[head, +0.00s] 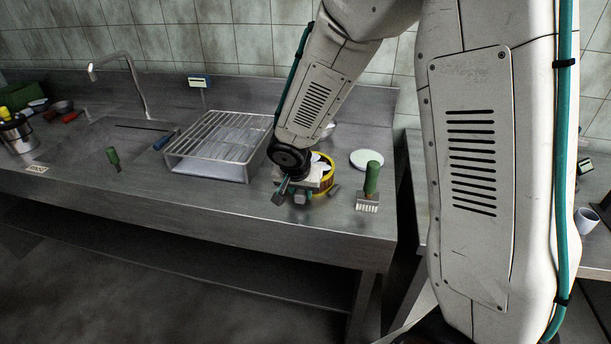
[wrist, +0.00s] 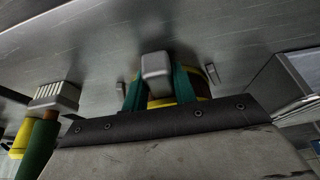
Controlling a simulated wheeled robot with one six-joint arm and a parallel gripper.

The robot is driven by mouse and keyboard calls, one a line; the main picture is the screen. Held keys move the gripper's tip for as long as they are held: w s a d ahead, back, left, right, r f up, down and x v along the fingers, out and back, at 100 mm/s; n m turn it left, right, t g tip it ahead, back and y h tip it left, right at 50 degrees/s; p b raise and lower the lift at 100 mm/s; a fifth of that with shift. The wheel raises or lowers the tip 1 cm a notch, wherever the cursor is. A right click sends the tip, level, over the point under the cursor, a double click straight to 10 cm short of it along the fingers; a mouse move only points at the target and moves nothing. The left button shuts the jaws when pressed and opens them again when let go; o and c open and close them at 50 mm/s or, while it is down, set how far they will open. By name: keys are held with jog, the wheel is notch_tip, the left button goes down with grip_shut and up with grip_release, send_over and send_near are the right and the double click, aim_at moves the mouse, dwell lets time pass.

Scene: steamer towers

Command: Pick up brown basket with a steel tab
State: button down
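A round basket (head: 325,181) with a yellow band and brownish wall stands on the steel counter, partly hidden behind my gripper in the head view. Its yellow band (wrist: 160,102) shows between and beside my fingers in the wrist view. A grey steel tab (wrist: 156,66) lies between the fingers. My gripper (head: 304,193) is low at the basket's near side. Its teal fingers in the wrist view (wrist: 158,88) flank the tab closely on both sides and appear shut on it. The basket's underside and most of its wall are hidden.
A white round lid (head: 366,159) lies behind. A wire rack tray (head: 215,145) is at left. The counter's front edge is close.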

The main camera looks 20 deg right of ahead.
notch_tip(320, 180, up, 10)
jog(key=shift+r, duration=0.1)
jog(key=c, duration=1.8)
grip_release()
jog(key=shift+c, duration=0.2)
grip_shut()
